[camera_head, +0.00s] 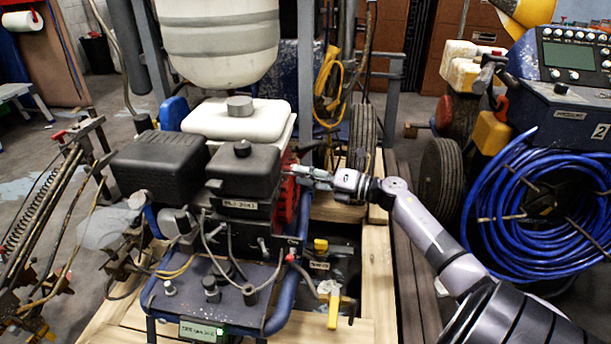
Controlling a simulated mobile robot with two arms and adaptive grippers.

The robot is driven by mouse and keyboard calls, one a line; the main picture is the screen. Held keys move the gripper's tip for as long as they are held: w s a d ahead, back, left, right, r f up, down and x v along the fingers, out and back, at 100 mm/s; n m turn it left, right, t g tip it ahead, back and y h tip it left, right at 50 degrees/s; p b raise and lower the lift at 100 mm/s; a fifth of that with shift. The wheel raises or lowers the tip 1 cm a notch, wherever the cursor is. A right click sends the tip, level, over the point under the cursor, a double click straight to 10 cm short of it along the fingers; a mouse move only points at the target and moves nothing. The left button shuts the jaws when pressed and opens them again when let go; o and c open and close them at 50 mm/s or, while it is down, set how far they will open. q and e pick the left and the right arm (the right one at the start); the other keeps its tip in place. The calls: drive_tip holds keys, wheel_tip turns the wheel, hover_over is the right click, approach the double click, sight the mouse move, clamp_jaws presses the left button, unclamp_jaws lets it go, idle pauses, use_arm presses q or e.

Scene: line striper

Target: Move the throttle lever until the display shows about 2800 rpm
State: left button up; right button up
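The engine (245,175) of the line striper stands in the middle, black with a white tank (235,118) and a red side housing (286,200). My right gripper (303,176) reaches in from the right, its fingertips at the engine's right side by the red housing. The fingers are small and overlap the engine, so I cannot tell whether they are open or touching anything. I cannot make out the throttle lever clearly; it may be hidden at the fingertips. A small green display (203,331) sits at the bottom front of the frame; its digits are too small to read. My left gripper is out of view.
The striper stands on a wooden pallet (378,290). A second machine with a coiled blue hose (535,220) stands at right. Spring-loaded linkage (40,215) is at left. A large pale container (218,40) hangs above the engine.

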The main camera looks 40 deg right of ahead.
drive_tip(key=shift+c, duration=0.5)
clamp_jaws()
idle(0.3)
